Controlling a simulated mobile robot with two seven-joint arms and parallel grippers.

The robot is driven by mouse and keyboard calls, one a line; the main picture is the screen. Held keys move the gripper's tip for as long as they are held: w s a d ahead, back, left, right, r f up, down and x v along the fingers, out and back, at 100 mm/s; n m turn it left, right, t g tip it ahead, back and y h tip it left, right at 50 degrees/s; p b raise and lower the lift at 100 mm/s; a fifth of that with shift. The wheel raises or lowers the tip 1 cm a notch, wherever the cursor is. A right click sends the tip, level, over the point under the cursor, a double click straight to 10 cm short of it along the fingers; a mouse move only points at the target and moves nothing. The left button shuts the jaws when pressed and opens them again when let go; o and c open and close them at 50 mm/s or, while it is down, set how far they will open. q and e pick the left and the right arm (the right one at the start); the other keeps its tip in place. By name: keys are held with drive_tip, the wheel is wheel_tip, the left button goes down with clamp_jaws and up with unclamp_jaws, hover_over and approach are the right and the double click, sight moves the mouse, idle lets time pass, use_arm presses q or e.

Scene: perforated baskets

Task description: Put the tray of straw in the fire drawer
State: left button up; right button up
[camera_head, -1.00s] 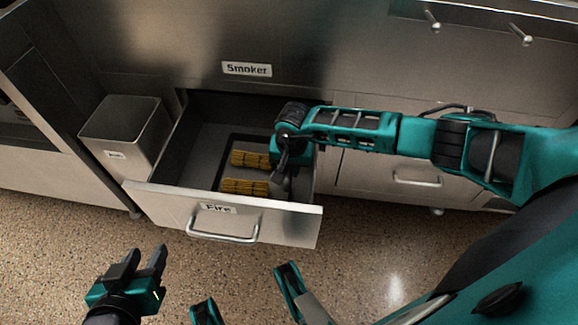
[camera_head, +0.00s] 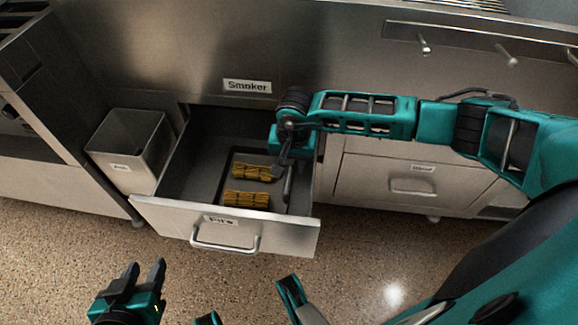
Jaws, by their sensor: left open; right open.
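The fire drawer (camera_head: 170,221), labelled "Fire", is pulled open below the "Smoker" label. A dark tray (camera_head: 226,166) lies inside on the drawer floor. Two tied straw bundles (camera_head: 246,198) rest in the tray, one behind the other. My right gripper (camera_head: 283,172) is inside the drawer at the tray's right side, fingers pointing down. It is open, and I cannot tell whether it touches the tray. My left gripper (camera_head: 143,273) is open and empty, low in front of the drawer above the floor.
An open metal bin (camera_head: 128,150) stands left of the drawer. A closed drawer (camera_head: 400,184) with a handle is to the right. Metal cabinet fronts rise behind. The speckled floor (camera_head: 60,260) in front is clear.

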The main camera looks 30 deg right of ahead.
drive_tip(key=r, duration=0.2)
drive_tip(key=shift+s+r, duration=0.2)
drive_tip(key=shift+r, duration=0.1)
idle(0.3)
